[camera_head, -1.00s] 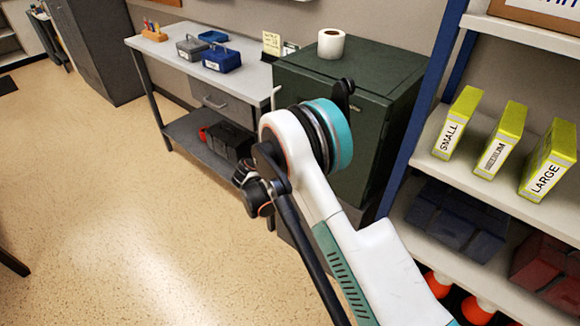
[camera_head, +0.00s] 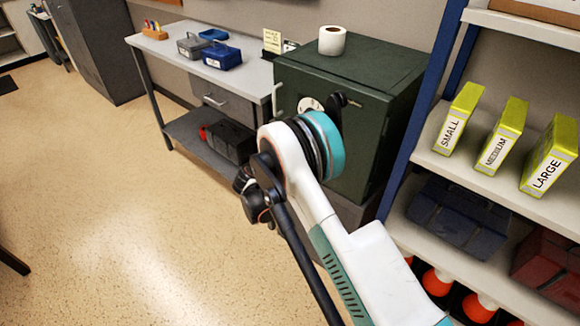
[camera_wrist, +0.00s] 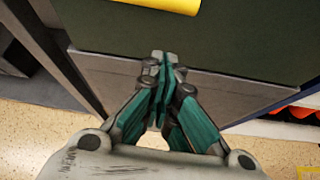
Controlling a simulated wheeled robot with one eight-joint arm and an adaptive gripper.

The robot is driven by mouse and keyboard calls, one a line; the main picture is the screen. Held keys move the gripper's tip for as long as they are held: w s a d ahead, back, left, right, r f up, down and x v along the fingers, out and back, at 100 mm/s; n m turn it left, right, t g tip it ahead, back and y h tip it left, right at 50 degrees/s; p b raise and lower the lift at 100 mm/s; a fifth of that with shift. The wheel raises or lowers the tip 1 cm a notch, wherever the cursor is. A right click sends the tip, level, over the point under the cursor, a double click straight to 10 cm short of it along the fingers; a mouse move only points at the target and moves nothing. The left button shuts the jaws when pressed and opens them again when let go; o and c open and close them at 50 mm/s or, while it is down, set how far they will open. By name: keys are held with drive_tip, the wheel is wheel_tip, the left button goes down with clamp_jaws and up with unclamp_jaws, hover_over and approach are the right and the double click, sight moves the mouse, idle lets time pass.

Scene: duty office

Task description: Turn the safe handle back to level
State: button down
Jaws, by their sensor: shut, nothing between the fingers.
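The dark green safe (camera_head: 350,72) stands behind my arm in the head view, with a white dial (camera_head: 310,104) now showing on its front. A black fitting (camera_head: 347,101) with a short bar shows right of the dial, just above my wrist; I cannot tell whether it is the handle or part of my arm. In the wrist view my gripper (camera_wrist: 163,62) is shut and empty, in front of the dark green face (camera_wrist: 240,45). A yellow rounded bar (camera_wrist: 150,4) is cut off at the top edge, apart from the fingertips. My arm hides the gripper in the head view.
A paper roll (camera_head: 332,40) stands on the safe. A grey bench (camera_head: 255,72) with blue and grey boxes is to its left. A blue-framed shelf (camera_head: 470,165) with yellow boxes is close on the right. Open floor (camera_head: 120,200) lies left of my arm.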

drive_tip(key=p+v, duration=0.3)
drive_tip(key=v, duration=0.7)
drive_tip(key=shift+w+a, duration=0.1)
